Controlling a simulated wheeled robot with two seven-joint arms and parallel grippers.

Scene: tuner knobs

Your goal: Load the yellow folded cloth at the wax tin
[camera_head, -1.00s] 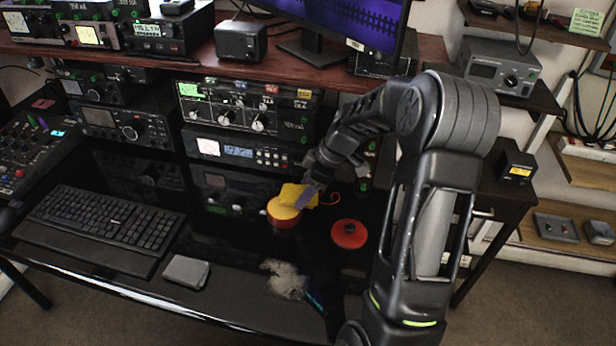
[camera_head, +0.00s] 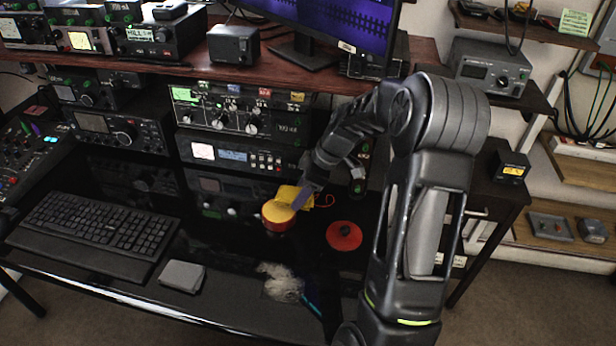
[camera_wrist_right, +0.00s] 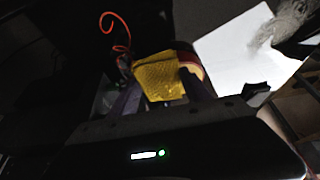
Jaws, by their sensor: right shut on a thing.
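The wax tin (camera_head: 278,216) is a round red tin with a yellow-orange top, standing on the black desk. The yellow folded cloth (camera_head: 288,192) is at the tin's far right edge and partly overlaps it in the head view. My right gripper (camera_head: 300,196) is shut on the cloth; one purple finger covers part of it. In the right wrist view the cloth (camera_wrist_right: 160,76) sits between the fingers of the gripper (camera_wrist_right: 162,88), with the tin (camera_wrist_right: 190,64) just behind it. I cannot tell whether cloth and wax touch. My left gripper is out of view.
An orange-red wire (camera_wrist_right: 115,30) curls beyond the cloth. A pale tuft (camera_head: 281,283), a grey block (camera_head: 182,275) and a keyboard (camera_head: 98,222) lie nearer the front. Radio units (camera_head: 243,154) stand behind.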

